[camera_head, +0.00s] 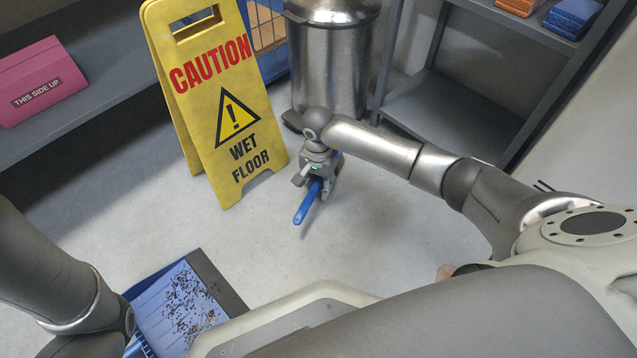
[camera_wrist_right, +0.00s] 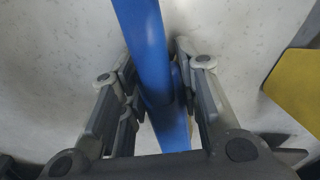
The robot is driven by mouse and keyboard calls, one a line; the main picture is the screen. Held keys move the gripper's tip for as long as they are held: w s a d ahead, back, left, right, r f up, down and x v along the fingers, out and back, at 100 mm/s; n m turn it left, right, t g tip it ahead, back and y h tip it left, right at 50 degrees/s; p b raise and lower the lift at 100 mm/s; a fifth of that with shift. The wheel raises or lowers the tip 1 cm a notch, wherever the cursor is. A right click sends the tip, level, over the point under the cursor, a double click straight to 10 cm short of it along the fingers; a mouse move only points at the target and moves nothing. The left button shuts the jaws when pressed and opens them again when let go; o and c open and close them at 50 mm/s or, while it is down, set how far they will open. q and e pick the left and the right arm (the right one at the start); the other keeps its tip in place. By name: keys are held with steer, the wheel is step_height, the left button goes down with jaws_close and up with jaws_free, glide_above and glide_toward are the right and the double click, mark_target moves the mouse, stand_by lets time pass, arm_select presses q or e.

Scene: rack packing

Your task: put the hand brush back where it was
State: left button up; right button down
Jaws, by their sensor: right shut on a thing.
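The hand brush (camera_head: 308,203) shows as a blue handle held in my right gripper (camera_head: 318,180), above the floor in front of the caution sign. In the right wrist view the blue handle (camera_wrist_right: 148,50) runs between the two fingers of my right gripper (camera_wrist_right: 160,90), which are shut on it. The brush's bristles cannot be made out. A blue dustpan (camera_head: 180,305) with dark debris on it lies on the floor at the lower left, beside my left arm. My left gripper is not in view; only part of the left arm shows.
A yellow wet-floor sign (camera_head: 222,110) stands just left of my right gripper. A steel bin (camera_head: 329,70) stands behind it. A grey shelf (camera_head: 450,110) is at the upper right, another shelf (camera_head: 110,85) with a pink box (camera_head: 40,80) at the left. The middle floor is clear.

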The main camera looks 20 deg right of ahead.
steer(key=c, duration=1)
jaws_free()
